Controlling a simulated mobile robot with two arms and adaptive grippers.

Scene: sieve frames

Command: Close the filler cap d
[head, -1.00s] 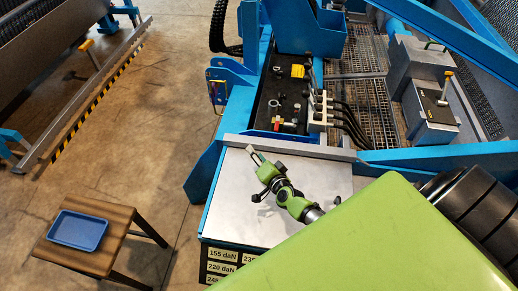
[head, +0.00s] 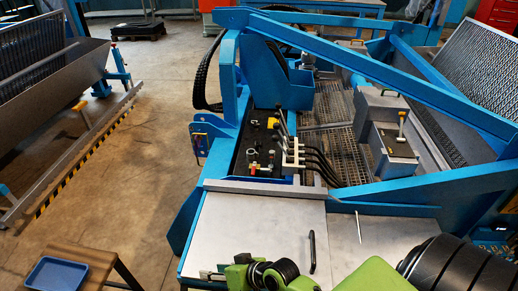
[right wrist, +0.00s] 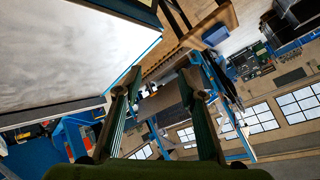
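The black panel (head: 240,170) on the blue frame holds several small fittings in the head view. Among them are a yellow part (head: 273,124), a red part (head: 252,170) and pale round pieces. I cannot tell which one is filler cap d, or whether it is open. My right gripper (head: 208,275) is low over the grey metal plate, pointing left, well short of the panel. In the right wrist view its two fingers (right wrist: 160,80) stand apart with nothing seen between them. My left gripper is not in view.
A white block with black hoses (head: 292,155) stands at the panel's right. A black handle (head: 312,252) rises from the grey plate (head: 250,225). A blue tray (head: 56,273) rests on a wooden stool (head: 98,262) at lower left. Blue beams (head: 400,85) cross the frame at right.

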